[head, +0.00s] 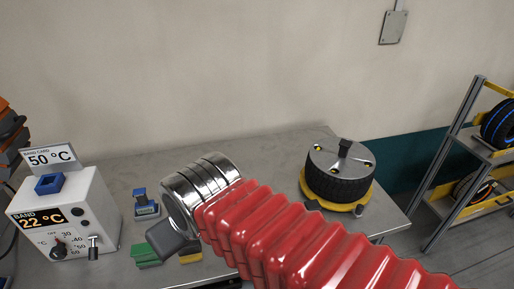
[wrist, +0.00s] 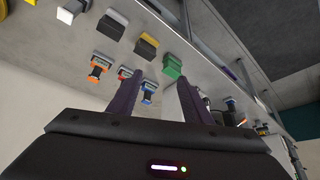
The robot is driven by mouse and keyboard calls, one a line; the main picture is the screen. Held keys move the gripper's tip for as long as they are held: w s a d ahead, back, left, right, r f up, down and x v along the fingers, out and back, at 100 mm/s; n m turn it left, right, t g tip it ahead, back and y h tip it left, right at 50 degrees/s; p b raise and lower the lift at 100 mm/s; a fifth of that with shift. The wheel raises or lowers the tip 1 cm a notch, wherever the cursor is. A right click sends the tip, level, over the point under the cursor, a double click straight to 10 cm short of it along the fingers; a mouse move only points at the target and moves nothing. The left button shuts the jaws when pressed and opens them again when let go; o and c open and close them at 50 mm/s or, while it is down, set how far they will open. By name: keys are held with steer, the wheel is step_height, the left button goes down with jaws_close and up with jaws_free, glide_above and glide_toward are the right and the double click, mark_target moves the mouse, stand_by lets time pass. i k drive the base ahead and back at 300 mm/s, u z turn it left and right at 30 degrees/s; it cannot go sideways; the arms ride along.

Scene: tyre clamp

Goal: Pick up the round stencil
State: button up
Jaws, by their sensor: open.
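The round stencil (head: 328,158) seems to be the grey disc with an upright black handle and several holes. It lies on a black tyre (head: 340,185) in a yellow ring holder (head: 368,197) at the right of the bench in the head view. I cannot make out the disc in the wrist view. My gripper (wrist: 158,92) shows two dark fingers, spread apart with nothing held between them. In the head view my red arm and silver wrist reach over the middle of the bench, left of the tyre. The fingertips cannot be made out there.
A white temperature box (head: 68,215) stands at the bench's left. A blue-topped tool (head: 146,204) and a green block (head: 146,254) lie near my wrist. The wrist view shows the bench tilted, with several small tools and blocks. A metal rack (head: 462,165) stands at the right.

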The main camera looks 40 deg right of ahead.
mark_target(339, 153)
steer(key=z, duration=1.6)
steer(key=k, duration=0.95)
steer(key=z, duration=0.45)
steer(key=i, duration=0.85)
